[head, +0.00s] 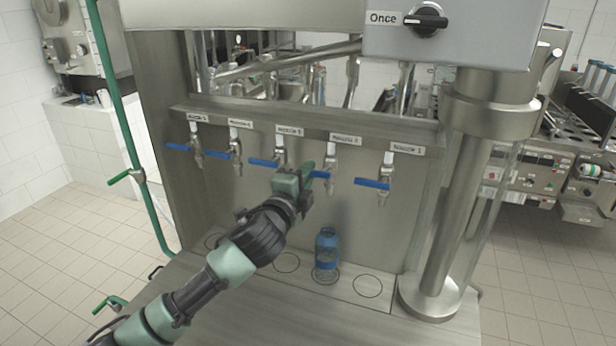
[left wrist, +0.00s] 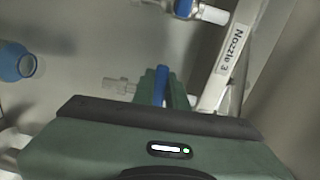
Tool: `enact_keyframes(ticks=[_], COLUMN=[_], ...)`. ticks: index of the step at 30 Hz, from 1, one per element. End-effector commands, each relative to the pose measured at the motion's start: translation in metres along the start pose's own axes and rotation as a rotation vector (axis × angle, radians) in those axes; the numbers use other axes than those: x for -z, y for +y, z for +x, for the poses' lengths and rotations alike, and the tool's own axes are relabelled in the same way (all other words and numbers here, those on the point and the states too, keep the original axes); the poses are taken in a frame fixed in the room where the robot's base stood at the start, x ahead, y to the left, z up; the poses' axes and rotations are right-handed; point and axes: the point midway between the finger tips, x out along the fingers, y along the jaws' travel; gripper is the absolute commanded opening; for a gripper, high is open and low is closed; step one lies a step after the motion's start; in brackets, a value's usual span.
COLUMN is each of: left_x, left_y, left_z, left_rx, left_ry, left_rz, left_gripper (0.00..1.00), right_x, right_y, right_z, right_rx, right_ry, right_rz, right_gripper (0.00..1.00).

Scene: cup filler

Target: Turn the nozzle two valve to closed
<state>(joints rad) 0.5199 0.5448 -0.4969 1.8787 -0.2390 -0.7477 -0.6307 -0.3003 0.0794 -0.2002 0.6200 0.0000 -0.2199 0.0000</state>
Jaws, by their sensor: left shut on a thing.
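The nozzle two valve (head: 331,163) is the fourth from the left in the row, under its label (head: 347,138). Its blue handle (head: 321,174) points left, with its outer end at my left gripper (head: 307,170). In the left wrist view, my left gripper (left wrist: 163,85) is shut on the blue handle (left wrist: 160,88). The fingers hide part of it. The valve's metal spout (left wrist: 117,86) shows beside them. My right gripper is in neither view.
The nozzle three handle (head: 263,162) and nozzle one handle (head: 371,183) flank the held one. A blue bottle (head: 326,252) stands below nozzle two. A thick steel column (head: 460,190) rises at the right. A Nozzle 3 label (left wrist: 230,50) is close to the gripper.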

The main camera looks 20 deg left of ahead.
Motion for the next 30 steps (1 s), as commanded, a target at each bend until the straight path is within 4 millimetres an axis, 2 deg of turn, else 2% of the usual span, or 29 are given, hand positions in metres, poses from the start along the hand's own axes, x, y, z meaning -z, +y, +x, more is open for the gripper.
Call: enact_keyframes(ticks=[9,22,23,24,25,30], left_x=[-0.0011,-0.0012,-0.0012,-0.0011,-0.001,-0.0004], left_y=[-0.0048,-0.0058,-0.0059,-0.0058,-0.0056,-0.0046], left_z=[0.0004,0.0004,0.0004,0.0004,0.0004,0.0002], left_rx=[0.003,0.005,0.005,0.005,0.004,0.002], left_ry=[-0.003,-0.003,-0.003,-0.003,-0.002,-0.001], left_rz=[0.08,0.087,0.087,0.087,0.086,0.085], left_gripper=[0.0,0.0,0.22,0.33,0.35,0.35], right_x=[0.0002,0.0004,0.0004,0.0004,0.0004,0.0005], right_y=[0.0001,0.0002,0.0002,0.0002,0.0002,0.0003], right_z=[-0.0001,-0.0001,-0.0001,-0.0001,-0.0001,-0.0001], right_rx=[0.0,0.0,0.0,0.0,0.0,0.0], right_ry=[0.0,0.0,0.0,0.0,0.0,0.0], right_rz=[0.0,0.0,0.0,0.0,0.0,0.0], right_gripper=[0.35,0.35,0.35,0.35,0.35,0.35])
